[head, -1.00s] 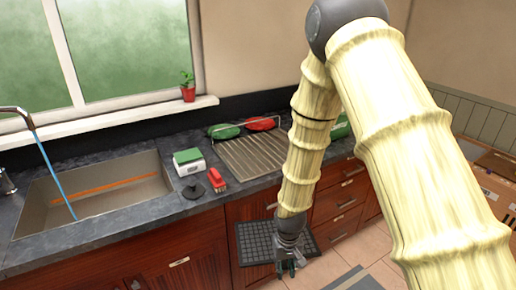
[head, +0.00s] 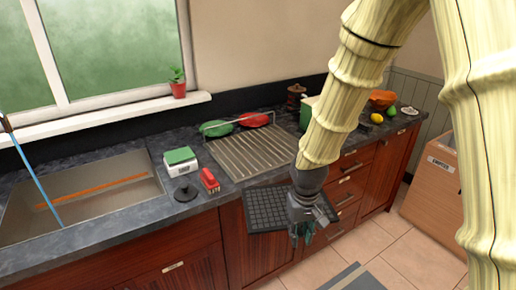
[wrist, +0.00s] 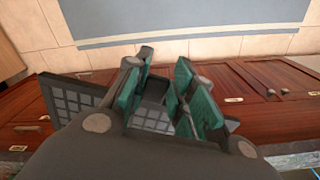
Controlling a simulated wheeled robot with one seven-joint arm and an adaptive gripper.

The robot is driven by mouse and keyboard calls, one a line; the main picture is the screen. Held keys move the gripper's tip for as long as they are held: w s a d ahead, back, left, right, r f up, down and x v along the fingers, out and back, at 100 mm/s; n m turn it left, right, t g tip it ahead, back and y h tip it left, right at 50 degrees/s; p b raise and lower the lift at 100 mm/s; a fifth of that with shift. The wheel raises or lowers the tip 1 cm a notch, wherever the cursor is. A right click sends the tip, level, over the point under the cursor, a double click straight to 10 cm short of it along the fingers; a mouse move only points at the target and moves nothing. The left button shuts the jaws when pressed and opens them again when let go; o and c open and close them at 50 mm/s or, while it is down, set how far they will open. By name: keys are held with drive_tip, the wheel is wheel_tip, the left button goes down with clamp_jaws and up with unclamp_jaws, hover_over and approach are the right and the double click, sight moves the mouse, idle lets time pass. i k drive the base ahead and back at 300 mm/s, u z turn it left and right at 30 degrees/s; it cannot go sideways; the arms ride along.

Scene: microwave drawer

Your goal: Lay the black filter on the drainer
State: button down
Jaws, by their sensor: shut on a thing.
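The black filter (head: 268,207) is a flat dark square grid panel. My gripper (head: 302,236) is shut on its right edge and holds it in front of the cabinet doors, just below the counter edge. In the wrist view the filter (wrist: 70,97) shows on both sides of the green-padded fingers of my gripper (wrist: 163,100). The drainer (head: 250,152) is a ribbed metal rack on the counter, behind and above the filter. A green item (head: 219,129) and a red item (head: 256,120) lie at its back edge.
A sink (head: 85,205) with running water is at left. A green-topped scale (head: 181,162), a red brush (head: 209,180) and a black round item (head: 185,191) stand left of the drainer. A green pot (head: 308,112) stands right. A cardboard box (head: 435,190) is on the floor.

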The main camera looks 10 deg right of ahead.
sight(259, 147)
drive_tip(key=i, duration=0.95)
